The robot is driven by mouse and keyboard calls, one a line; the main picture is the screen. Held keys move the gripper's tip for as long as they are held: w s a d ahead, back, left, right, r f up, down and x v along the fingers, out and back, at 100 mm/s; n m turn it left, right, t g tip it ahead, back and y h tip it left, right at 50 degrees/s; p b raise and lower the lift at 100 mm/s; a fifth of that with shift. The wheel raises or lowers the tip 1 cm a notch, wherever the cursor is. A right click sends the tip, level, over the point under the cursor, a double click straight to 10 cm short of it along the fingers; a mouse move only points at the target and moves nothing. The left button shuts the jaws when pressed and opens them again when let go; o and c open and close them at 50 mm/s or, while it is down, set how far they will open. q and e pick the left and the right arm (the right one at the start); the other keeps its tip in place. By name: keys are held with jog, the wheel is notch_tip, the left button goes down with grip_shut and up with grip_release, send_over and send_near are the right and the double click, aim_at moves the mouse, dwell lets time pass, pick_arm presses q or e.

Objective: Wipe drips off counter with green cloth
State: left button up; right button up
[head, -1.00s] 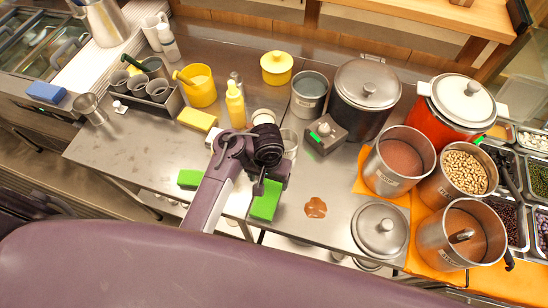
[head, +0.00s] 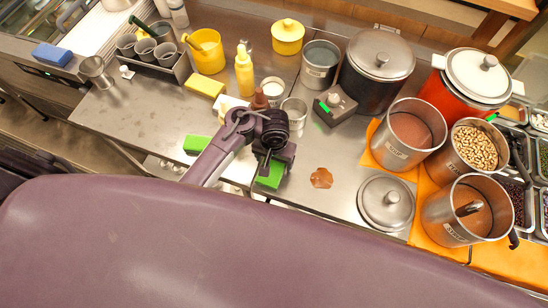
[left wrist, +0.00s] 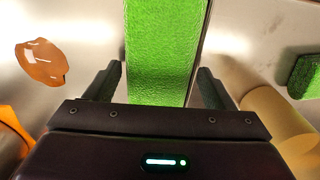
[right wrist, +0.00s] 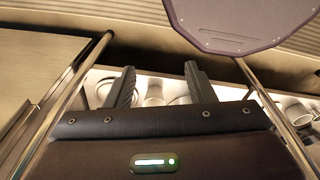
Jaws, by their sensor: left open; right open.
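The green cloth (head: 270,180) is a thick block on the steel counter, partly hidden under my left gripper (head: 272,160) in the head view. In the left wrist view the cloth (left wrist: 160,45) lies between the two spread fingers, which are open with gaps at both sides. A glossy brown drip (head: 321,178) is on the counter to the right of the cloth; it also shows in the left wrist view (left wrist: 42,64). My right gripper (right wrist: 160,78) is open and empty, seen only in the right wrist view, away from the cloth.
A second green block (head: 196,144) lies left of my left arm. A metal lid (head: 386,203) is right of the drip, beside pots on an orange mat (head: 411,173). A metal cup (head: 294,112) and yellow bottle (head: 244,72) stand behind the gripper.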

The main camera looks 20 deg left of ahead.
aim_at(274, 162)
pick_arm(q)
jog(key=shift+c, duration=1.5)
jog(key=c, duration=0.4)
notch_tip(274, 162, up, 3)
jog(key=p, duration=0.2)
jog(key=shift+p, duration=0.35)
jog(key=shift+c, duration=0.2)
jog(key=shift+d+r, duration=0.1)
jog(key=shift+r, duration=0.9)
pick_arm(e)
jog(key=shift+s+r, duration=0.35)
jog(key=shift+r, duration=0.2)
jog(key=shift+s+r, duration=0.3)
jog(key=shift+r, duration=0.2)
pick_arm(q)
jog(key=o, duration=0.3)
jog(key=shift+c, duration=1.2)
